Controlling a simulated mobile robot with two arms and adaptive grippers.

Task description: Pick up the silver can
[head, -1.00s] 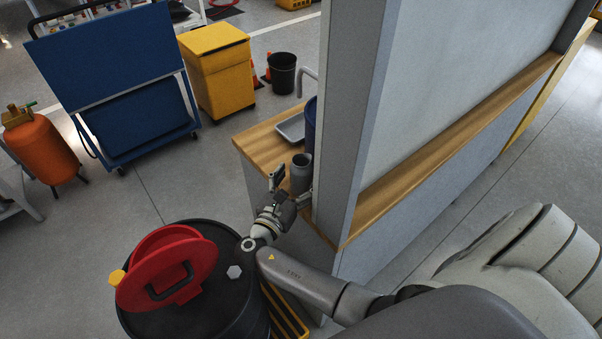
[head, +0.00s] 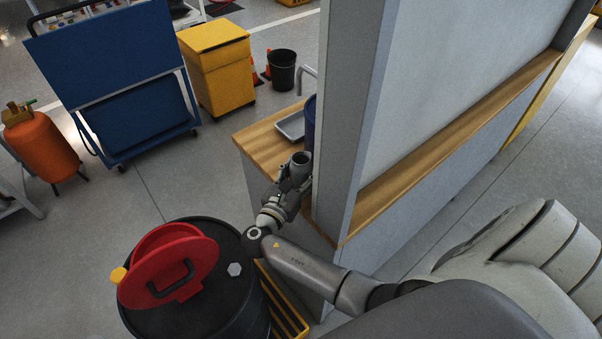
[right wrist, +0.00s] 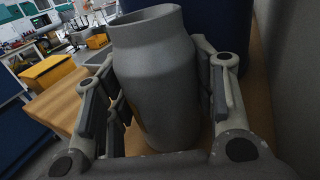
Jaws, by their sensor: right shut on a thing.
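The silver can (head: 301,161) is a grey, open-topped cylinder with a narrowed neck, upright at the end of the wooden counter (head: 258,139). It also fills the middle of the right wrist view (right wrist: 157,75). My right gripper (head: 293,178) is shut on the can, with one finger on each side of its body. Whether the can's base touches the counter is hidden. My left gripper is not in view.
A dark blue container (head: 309,124) stands just behind the can, and a grey tray (head: 291,126) lies on the counter. A tall partition (head: 345,130) rises close on the right. A black drum with a red lid (head: 168,272) stands at the lower left.

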